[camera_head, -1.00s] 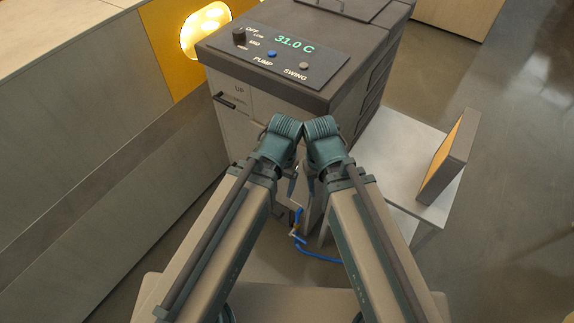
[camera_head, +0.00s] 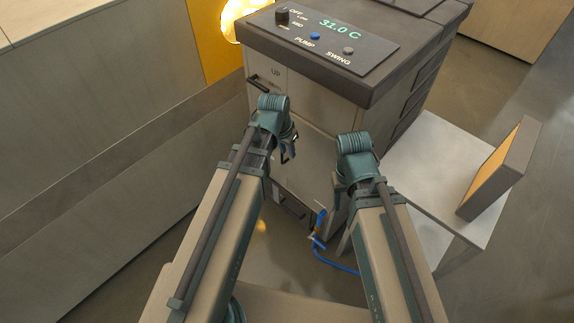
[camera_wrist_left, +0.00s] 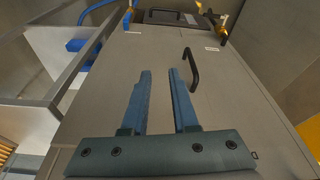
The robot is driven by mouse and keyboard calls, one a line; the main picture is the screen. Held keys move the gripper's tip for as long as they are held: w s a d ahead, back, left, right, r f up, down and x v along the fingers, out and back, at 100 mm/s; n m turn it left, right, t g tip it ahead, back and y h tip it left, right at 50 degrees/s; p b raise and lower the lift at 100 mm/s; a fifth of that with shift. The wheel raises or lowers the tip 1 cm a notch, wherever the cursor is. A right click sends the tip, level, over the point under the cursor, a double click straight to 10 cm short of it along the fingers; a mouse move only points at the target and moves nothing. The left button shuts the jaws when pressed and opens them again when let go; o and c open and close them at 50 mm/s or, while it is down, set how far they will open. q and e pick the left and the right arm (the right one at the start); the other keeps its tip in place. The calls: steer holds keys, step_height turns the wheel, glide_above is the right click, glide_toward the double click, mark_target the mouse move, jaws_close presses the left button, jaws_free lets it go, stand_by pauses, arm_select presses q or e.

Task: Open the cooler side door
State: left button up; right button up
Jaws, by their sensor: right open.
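The cooler (camera_head: 325,115) is a grey cabinet with a dark top and a display reading 31.0 C. Its front doors look shut. A black handle (camera_head: 258,82) sits near the UP label.
A blue hose (camera_head: 335,263) and valve hang at the cooler's lower front. A white side table (camera_head: 425,165) with an orange-faced panel (camera_head: 497,170) stands at right. A grey wall-like bench (camera_head: 110,130) and a yellow lit panel (camera_head: 215,45) are at left.

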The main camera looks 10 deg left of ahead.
arm_select(q)
steer(key=w+a+f+t+b, duration=0.2)
steer(key=w+a, duration=0.3)
steer(key=shift+g, duration=0.3)
steer(key=b+x, duration=1.2)
steer(key=x, duration=0.2)
steer(key=shift+b, duration=0.3)
arm_select(e)
step_height(320, 180, down, 16)
arm_select(q)
jaws_close()
